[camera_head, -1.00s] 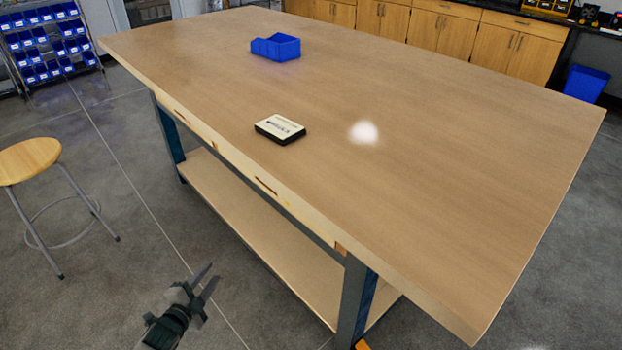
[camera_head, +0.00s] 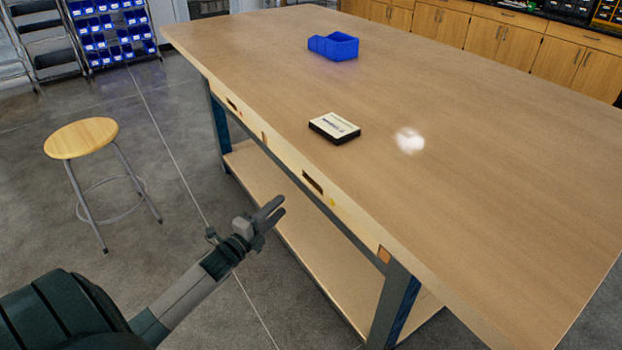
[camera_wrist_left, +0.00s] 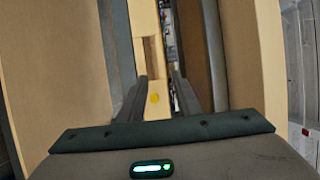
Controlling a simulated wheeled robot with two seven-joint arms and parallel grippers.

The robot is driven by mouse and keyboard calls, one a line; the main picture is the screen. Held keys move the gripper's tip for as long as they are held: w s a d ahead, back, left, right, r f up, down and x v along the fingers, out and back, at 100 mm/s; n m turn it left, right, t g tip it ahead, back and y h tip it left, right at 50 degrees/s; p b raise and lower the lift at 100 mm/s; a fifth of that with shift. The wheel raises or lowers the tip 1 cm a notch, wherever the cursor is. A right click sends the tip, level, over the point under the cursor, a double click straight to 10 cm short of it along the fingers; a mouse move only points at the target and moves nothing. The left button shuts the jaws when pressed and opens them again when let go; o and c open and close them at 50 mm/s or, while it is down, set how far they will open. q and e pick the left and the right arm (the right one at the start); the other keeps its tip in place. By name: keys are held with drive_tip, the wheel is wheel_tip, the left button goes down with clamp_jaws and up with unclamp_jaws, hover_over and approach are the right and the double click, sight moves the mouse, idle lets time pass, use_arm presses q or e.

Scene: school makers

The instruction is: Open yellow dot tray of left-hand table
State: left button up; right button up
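The table (camera_head: 420,75) is a large wooden workbench with shallow trays set in its long front edge. The yellow dot tray (camera_head: 322,194) has a dark handle slot (camera_head: 313,183) and a small yellow dot (camera_head: 332,203); its front looks flush with the edge. My left gripper (camera_head: 279,206) is in front of and slightly below this tray, apart from it in the head view. In the left wrist view its two fingers (camera_wrist_left: 160,92) are spread and empty, with the yellow dot (camera_wrist_left: 154,98) showing between them. My right gripper is out of view.
Another tray slot (camera_head: 232,104) with a small reddish dot is farther along the edge. A blue bin (camera_head: 334,47) and a black-and-white box (camera_head: 335,127) stand on the tabletop. A stool (camera_head: 80,138) is at left. Floor between stool and table is clear.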

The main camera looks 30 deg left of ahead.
use_arm(q)
drive_tip(key=w, duration=1.7)
clamp_jaws()
